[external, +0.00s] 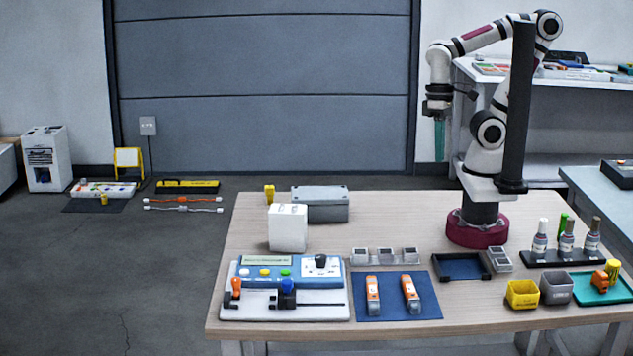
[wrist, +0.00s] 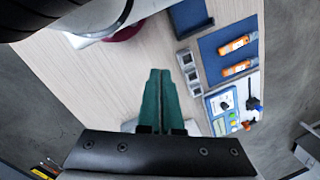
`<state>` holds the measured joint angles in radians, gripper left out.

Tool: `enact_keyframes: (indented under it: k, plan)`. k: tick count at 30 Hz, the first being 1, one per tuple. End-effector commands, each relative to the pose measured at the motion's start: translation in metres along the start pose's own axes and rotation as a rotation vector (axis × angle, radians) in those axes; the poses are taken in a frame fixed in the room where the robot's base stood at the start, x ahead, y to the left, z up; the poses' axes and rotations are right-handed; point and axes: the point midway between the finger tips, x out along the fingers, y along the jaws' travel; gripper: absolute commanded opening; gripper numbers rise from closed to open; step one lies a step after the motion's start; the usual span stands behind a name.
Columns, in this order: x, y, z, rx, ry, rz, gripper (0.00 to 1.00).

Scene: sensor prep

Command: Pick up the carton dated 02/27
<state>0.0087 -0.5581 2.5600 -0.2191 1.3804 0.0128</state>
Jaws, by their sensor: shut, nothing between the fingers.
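A white carton (external: 287,229) stands upright on the table (external: 390,215), left of centre, in front of a grey lidded box (external: 321,206). No date can be read on it. My gripper (external: 439,157) hangs well above the table, up and to the right of the carton, pointing down. Its green fingers (wrist: 160,98) are together and empty in the wrist view. In that view a pale shape shows partly behind the fingers and the gripper body; I cannot tell whether it is the carton or the grey box.
A control panel (external: 290,273) stands in front of the carton. A blue mat (external: 392,307) with two orange-and-grey devices lies beside it. Bottles in a rack (external: 545,262) and small cups (external: 522,294) stand at the right. The middle back table is clear.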

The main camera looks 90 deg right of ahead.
Motion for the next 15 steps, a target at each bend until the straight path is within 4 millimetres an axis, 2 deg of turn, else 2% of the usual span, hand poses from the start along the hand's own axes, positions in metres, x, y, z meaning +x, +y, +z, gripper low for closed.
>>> enact_keyframes:
  k: [1, 2, 15]
  plan:
    - [0.0, 0.0, 0.0, 0.0, 0.0, 0.0, 0.13]
    - [0.0, 0.0, 0.0, 0.0, 0.0, 0.0, 0.18]
    - [0.0, 0.0, 0.0, 0.0, 0.0, 0.0, 0.97]
